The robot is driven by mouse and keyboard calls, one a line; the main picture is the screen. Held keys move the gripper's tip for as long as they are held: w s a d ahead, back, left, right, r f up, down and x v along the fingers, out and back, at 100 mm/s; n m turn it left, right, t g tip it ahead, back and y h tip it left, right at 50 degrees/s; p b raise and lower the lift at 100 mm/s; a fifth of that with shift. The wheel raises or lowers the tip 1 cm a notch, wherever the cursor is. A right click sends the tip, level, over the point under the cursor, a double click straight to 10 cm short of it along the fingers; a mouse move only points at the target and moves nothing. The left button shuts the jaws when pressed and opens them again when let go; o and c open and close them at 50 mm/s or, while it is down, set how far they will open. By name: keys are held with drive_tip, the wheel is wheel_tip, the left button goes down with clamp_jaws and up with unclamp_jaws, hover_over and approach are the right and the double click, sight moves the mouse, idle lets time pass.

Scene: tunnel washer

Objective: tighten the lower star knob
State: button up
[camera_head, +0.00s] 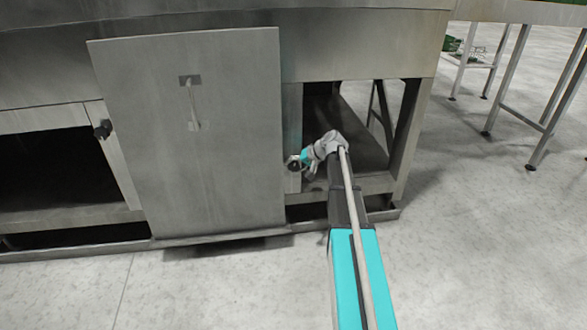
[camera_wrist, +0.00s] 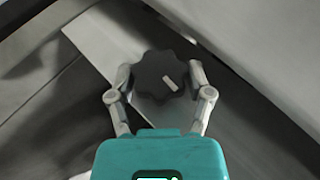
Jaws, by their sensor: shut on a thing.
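The lower star knob (camera_wrist: 158,72) is black and lobed, with a short pale mark on its face. It is mounted on a light metal strip. My gripper (camera_wrist: 160,78) has its two grey fingers closed on opposite sides of the knob in the wrist view. In the head view, my gripper (camera_head: 294,163) is low at the frame post to the right of the grey door panel, and the knob is mostly hidden there.
A large grey door panel (camera_head: 190,140) with a handle stands left of my gripper. Another black knob (camera_head: 103,129) sits on the frame left of the panel. An open bay (camera_head: 345,130) lies behind my arm.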

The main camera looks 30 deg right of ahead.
idle(0.3)
drive_tip(key=o, duration=1.1)
drive_tip(key=shift+o, duration=0.2)
